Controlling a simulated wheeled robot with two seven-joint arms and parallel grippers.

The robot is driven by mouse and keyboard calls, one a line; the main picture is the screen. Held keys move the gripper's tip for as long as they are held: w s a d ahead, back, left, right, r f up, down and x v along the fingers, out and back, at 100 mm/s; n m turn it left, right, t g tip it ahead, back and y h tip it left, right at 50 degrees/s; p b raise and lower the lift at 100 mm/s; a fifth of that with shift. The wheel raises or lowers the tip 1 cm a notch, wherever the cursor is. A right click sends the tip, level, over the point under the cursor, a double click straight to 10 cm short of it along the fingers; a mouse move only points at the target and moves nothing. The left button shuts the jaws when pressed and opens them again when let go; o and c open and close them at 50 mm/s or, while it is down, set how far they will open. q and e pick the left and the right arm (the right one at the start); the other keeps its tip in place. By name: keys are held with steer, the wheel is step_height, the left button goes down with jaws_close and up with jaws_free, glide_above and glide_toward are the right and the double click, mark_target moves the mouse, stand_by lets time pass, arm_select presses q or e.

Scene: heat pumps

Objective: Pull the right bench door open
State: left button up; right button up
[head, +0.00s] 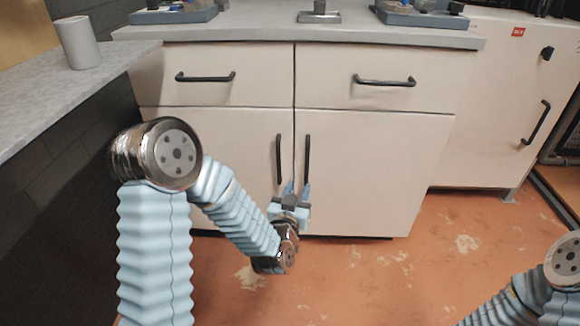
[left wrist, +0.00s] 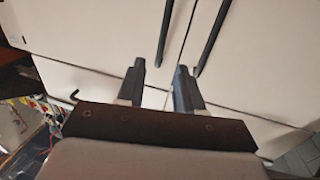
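The right bench door (head: 365,175) is shut, flush with the left door beside it. Its black vertical handle (head: 307,158) is near its left edge. My left gripper (head: 297,190) is low in front of the door pair, by the handles' lower ends, fingers apart and nothing held. In the left wrist view, which looks upside down, the fingers (left wrist: 160,82) are spread. One handle (left wrist: 166,28) lines up with the gap between them, apparently the right door's; I cannot tell whether the fingers reach around it. My right arm shows at the lower right; its gripper is out of view.
The left door's handle (head: 279,158) is close beside the right one. Two drawers with black handles (head: 384,81) sit above, under a grey worktop (head: 250,34). A side counter (head: 60,100) with a white cup (head: 78,43) is at left. Orange floor (head: 400,265) is open in front.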

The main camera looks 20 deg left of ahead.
mark_target(307, 160)
arm_select(q)
steer(key=w, duration=0.4)
steer(key=w+a, duration=0.1)
steer(key=w, duration=0.4)
steer(key=w+p, duration=0.1)
steer(key=w, duration=0.3)
steer(key=shift+w+a+r, duration=0.3)
steer(key=shift+w, duration=0.1)
jaws_close()
